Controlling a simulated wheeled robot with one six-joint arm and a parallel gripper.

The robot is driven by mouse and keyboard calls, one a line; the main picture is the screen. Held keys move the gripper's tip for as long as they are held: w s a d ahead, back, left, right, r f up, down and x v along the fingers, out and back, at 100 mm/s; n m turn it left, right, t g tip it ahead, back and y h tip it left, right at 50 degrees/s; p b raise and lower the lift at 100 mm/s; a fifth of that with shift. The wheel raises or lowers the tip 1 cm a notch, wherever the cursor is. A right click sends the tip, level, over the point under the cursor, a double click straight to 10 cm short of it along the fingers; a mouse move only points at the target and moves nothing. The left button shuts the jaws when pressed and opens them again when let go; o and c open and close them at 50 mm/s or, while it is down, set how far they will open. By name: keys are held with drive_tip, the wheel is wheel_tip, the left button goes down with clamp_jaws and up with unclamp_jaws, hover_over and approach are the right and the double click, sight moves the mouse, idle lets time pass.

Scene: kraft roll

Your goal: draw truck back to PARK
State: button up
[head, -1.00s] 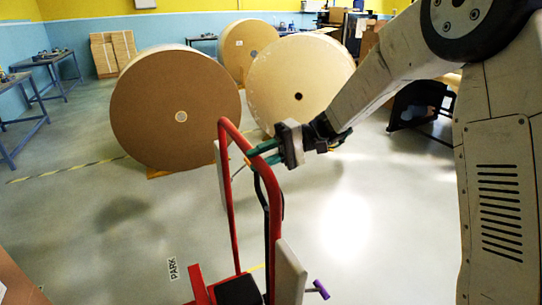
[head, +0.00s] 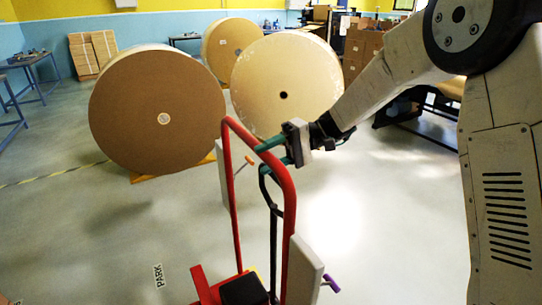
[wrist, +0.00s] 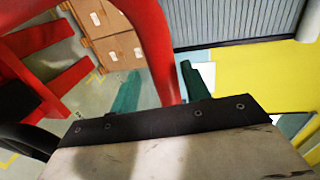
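The red hand truck (head: 290,215) stands upright in the lower middle of the head view, with a looped handle, pale side panels and a black part low down. My gripper (head: 266,154) is at the right upright of the handle, near its top. In the wrist view the red handle bar (wrist: 152,35) runs down between the green fingertips of my gripper (wrist: 162,82), which are shut on it. The PARK label (head: 158,276) is on the floor to the left of the truck. The truck's foot is cut off by the frame's lower edge.
A large brown roll (head: 130,110) and a pale roll (head: 285,70) stand beyond the truck, with another roll (head: 225,40) behind. Blue tables (head: 42,72) line the left wall. A dark table (head: 430,112) stands at right. The floor around the PARK label is clear.

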drive_tip(key=shift+a+r, duration=0.1)
drive_tip(key=shift+r, duration=0.05)
drive_tip(key=v, duration=0.7)
drive_tip(key=shift+d, duration=0.3)
drive_tip(key=shift+w, duration=0.15)
drive_tip(key=s+d+f+m+h, duration=0.4)
drive_tip(key=s+d+h, duration=0.1)
drive_tip(key=s, duration=0.4)
drive_tip(key=s+d+r+t+h, duration=0.1)
drive_tip(key=s+d+t+h, duration=0.2)
drive_tip(key=s+d, duration=0.2)
drive_tip(key=s+d+r+m+t+h, duration=0.1)
drive_tip(key=s+d+r+t+h, duration=0.1)
drive_tip(key=s, duration=0.9)
drive_tip(key=s+d+r+t+h, duration=0.1)
drive_tip(key=s+d+t+h, duration=0.2)
drive_tip(key=s+d, duration=0.4)
drive_tip(key=shift+s+d+r+t+h, duration=0.4)
drive_tip(key=shift+s+h, duration=0.1)
drive_tip(key=shift+s, duration=0.15)
